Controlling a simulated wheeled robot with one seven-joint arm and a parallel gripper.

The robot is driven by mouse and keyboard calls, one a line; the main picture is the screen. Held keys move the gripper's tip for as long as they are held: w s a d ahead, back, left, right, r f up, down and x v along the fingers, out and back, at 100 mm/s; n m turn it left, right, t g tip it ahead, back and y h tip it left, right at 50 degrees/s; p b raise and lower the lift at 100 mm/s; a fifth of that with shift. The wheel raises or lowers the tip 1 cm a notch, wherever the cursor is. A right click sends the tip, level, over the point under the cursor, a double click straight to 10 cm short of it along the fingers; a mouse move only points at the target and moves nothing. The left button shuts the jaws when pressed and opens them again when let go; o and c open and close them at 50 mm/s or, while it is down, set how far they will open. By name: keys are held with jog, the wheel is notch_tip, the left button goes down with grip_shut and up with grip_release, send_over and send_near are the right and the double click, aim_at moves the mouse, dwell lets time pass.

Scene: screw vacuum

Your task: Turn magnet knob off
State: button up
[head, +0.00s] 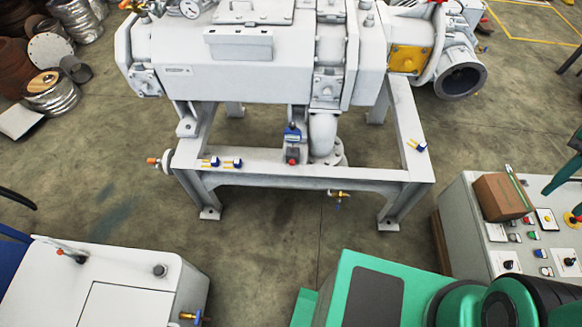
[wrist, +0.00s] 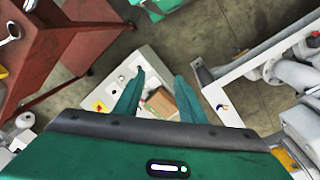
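The white vacuum machine (head: 255,60) stands on a grey steel frame (head: 300,178). A small blue device with a red part (head: 292,145) sits at the middle of the frame's front beam. I cannot tell which of these is the magnet knob. In the wrist view my gripper (wrist: 160,76) is open and empty, its two teal fingers apart above the control panel. Part of it shows at the head view's right edge.
The control panel (head: 480,235) at the right carries buttons and a brown box (head: 498,197). A white cabinet (head: 110,285) stands at the lower left. Metal drums (head: 50,90) are at the upper left. A red trolley (wrist: 75,45) shows in the wrist view. Floor before the frame is clear.

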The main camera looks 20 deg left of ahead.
jog(key=w+a+f+n+t+h, duration=0.1)
jog(key=w+a+f+t+h, duration=0.15)
jog(key=w+a+f, duration=0.6)
jog(key=w+a+f+t+h, duration=0.1)
jog(key=w+a+f+h, duration=0.2)
jog(key=w+a+f, duration=0.55)
jog(key=n+t+y, duration=0.9)
jog(key=n+t, duration=0.1)
jog(key=t, duration=0.1)
send_near(292, 164)
jog(key=shift+g, duration=0.25)
jog(key=x, duration=0.7)
jog(key=shift+w+a+r, duration=0.1)
jog(key=shift+w, duration=0.35)
jog(key=shift+c, duration=0.6)
grip_shut()
